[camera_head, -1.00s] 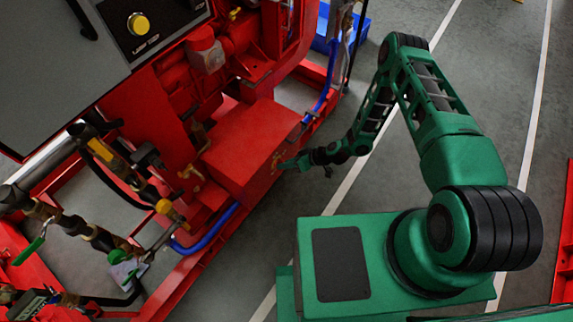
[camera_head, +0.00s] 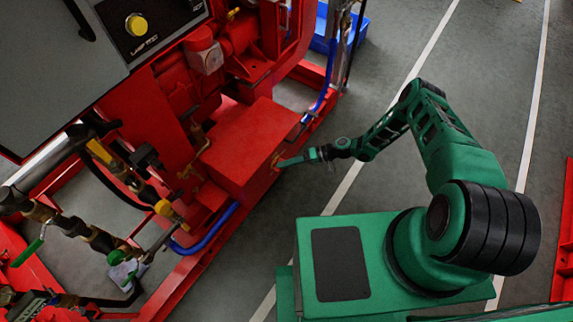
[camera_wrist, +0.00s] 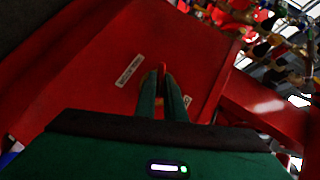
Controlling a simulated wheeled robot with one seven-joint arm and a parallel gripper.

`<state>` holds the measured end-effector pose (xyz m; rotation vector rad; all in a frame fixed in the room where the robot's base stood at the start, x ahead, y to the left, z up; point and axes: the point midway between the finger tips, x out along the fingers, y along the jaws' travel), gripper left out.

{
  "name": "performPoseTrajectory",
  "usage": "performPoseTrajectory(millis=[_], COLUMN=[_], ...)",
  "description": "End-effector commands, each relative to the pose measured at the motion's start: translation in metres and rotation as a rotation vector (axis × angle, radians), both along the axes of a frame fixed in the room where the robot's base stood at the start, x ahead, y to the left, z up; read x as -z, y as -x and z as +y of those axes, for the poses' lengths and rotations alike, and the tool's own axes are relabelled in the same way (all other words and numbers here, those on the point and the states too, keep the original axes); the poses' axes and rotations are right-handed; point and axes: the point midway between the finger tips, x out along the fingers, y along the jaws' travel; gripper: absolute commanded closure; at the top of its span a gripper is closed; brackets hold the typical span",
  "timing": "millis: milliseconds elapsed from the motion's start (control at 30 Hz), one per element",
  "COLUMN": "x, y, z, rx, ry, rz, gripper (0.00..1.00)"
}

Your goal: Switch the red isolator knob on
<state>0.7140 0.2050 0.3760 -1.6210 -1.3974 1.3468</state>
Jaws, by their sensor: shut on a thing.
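My gripper (camera_head: 281,163) reaches from the right to the right-hand side of a red box (camera_head: 240,150) low on the pumpset. In the wrist view my two green fingers (camera_wrist: 161,76) are close together, with a narrow bright red piece, the isolator knob (camera_wrist: 162,68), between their tips. The fingers hide most of the knob, so its turned position cannot be read. In the head view the knob is too small and covered to make out. The red panel around it (camera_wrist: 110,50) carries a small white label (camera_wrist: 129,70) left of the fingers.
A blue hose (camera_head: 208,236) runs along the red base frame. Brass valves and pipes (camera_head: 100,240) stand at the left. A blue crate (camera_head: 325,25) stands behind.

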Motion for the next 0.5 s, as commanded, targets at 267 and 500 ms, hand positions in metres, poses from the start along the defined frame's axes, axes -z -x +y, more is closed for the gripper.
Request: performPoseTrajectory(millis=[267, 500], x=[0.004, 0.0045], y=[-0.0051, -0.0063], z=[0.0001, -0.0005], rx=[0.011, 0.011], ry=[-0.081, -0.11], rz=[0.103, 0.142], gripper=[1.0, 1.0])
